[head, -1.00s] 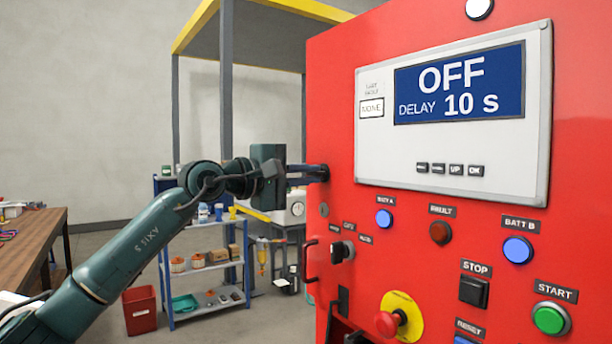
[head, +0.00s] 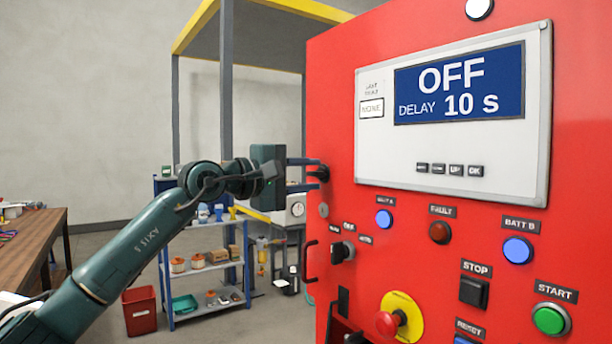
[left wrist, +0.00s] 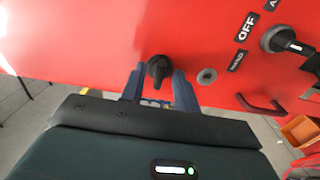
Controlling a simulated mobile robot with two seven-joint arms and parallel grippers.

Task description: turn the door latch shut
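The door latch (head: 321,173) is a small black handle on the left edge of the red panel door. It also shows in the left wrist view (left wrist: 158,70), with its lever pointing down the picture toward my gripper's palm. My left gripper (head: 311,174) is open, with one finger above the latch and one below it in the head view. In the left wrist view the two blue fingers (left wrist: 159,80) stand on either side of the latch, with the latch between them and narrow gaps visible. My right gripper is not in view.
The red cabinet (head: 335,100) carries a display, lit buttons, a rotary switch (head: 342,251), a red emergency stop (head: 388,322) and a door handle (head: 310,262) below the latch. A round keyhole-like fitting (left wrist: 207,76) sits beside the latch. A blue shelf (head: 205,255) stands behind.

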